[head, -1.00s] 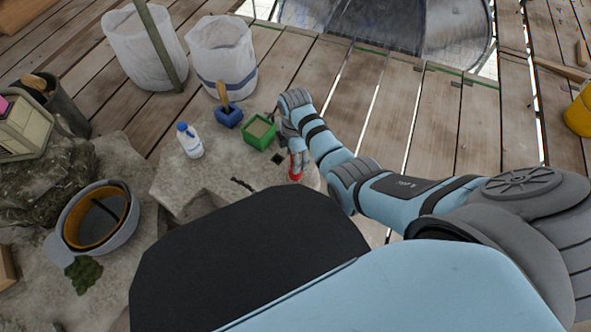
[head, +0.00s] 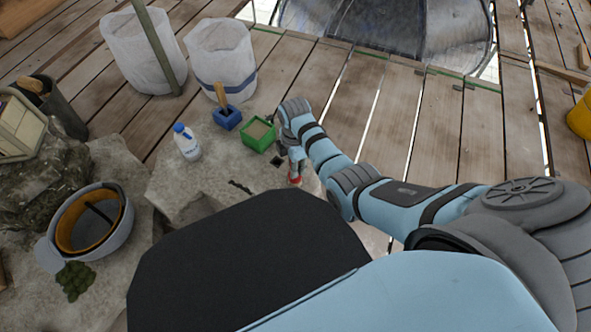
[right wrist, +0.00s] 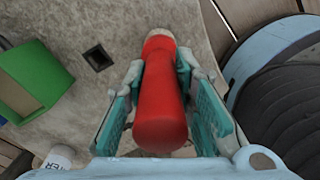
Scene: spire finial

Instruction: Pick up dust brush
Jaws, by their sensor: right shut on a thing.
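The dust brush shows as a red handle (right wrist: 160,100) in the right wrist view, with a pale end at the top of that picture. Its bristles cannot be made out. My right gripper (right wrist: 161,78) is shut on the red handle, with one teal-lined finger on each side. In the head view the gripper (head: 296,155) is at the right part of the stone block, and only a little of the red handle (head: 295,179) shows below it. My left gripper is not in view.
On the stone block (head: 205,185), a green box (head: 258,146), a blue holder with a wooden handle (head: 227,118) and a white bottle (head: 187,142) stand left of the gripper. A dark square hole (right wrist: 98,57) is close by. A helmet (head: 60,251) lies at left.

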